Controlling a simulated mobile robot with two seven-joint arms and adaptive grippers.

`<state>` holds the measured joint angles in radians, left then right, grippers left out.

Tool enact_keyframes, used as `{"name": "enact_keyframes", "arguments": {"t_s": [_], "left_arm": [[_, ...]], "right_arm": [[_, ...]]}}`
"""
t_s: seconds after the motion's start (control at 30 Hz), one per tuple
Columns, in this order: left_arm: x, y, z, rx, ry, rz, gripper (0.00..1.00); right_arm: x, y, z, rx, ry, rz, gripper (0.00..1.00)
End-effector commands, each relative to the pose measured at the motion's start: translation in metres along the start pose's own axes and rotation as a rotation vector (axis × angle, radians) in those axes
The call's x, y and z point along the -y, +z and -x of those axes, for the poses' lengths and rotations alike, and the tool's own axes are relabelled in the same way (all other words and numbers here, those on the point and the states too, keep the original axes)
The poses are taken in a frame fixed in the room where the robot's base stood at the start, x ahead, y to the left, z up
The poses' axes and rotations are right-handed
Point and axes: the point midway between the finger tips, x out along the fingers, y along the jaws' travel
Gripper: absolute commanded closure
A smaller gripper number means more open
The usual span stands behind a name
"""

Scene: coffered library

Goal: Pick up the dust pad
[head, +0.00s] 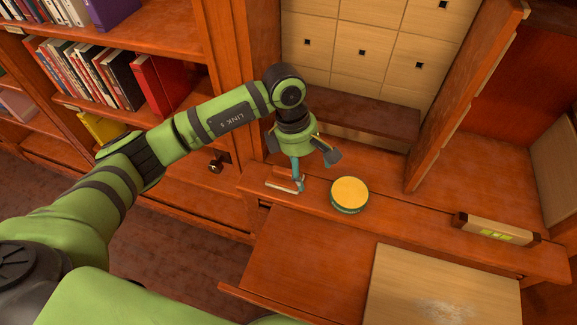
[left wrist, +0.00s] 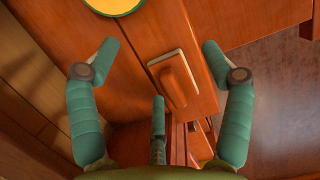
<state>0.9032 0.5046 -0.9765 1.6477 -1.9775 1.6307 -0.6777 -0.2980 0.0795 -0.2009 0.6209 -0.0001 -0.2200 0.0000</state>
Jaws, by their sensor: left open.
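The dust pad looks like a small wooden-backed block with a pale underside (head: 283,186); it lies flat on the desk's raised back ledge, close to its left end. My left gripper (head: 299,183) is above and beside it, pointing down, and partly covers its right end. In the left wrist view the pad (left wrist: 174,81) lies below and between the spread teal fingers of the left gripper (left wrist: 159,48). The fingers are open and empty, and I see no contact with the pad. My right gripper is not in view.
A round green tin with a yellow top (head: 350,192) stands right of the pad on the ledge. A pale box with green marks (head: 484,230) lies farther right. A light board (head: 430,290) lies on the desk top. An upright wooden panel (head: 463,95) rises behind.

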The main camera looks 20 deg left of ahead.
Motion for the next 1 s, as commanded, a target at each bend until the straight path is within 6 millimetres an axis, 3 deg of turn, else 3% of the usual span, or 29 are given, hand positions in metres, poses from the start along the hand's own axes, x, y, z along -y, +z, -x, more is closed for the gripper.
{"name": "enact_keyframes", "arguments": {"t_s": [0.03,0.1,0.2,0.47,0.7,1.0], "left_arm": [[-0.007,-0.020,0.008,-0.090,0.011,-0.004,0.20],[-0.011,-0.039,0.016,-0.176,0.014,-0.008,0.20],[-0.012,-0.053,0.017,-0.236,0.011,-0.005,0.20],[-0.009,-0.057,-0.009,-0.242,0.009,-0.005,0.20],[-0.008,-0.062,-0.043,-0.239,0.011,-0.005,0.20],[-0.009,-0.063,-0.049,-0.239,0.014,-0.006,0.20]], "right_arm": [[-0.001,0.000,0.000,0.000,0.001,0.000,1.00],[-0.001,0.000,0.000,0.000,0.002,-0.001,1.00],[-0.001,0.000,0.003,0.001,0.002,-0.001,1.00],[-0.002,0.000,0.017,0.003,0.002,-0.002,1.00],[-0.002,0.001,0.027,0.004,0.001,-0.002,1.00],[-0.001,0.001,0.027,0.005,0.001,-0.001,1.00]]}}
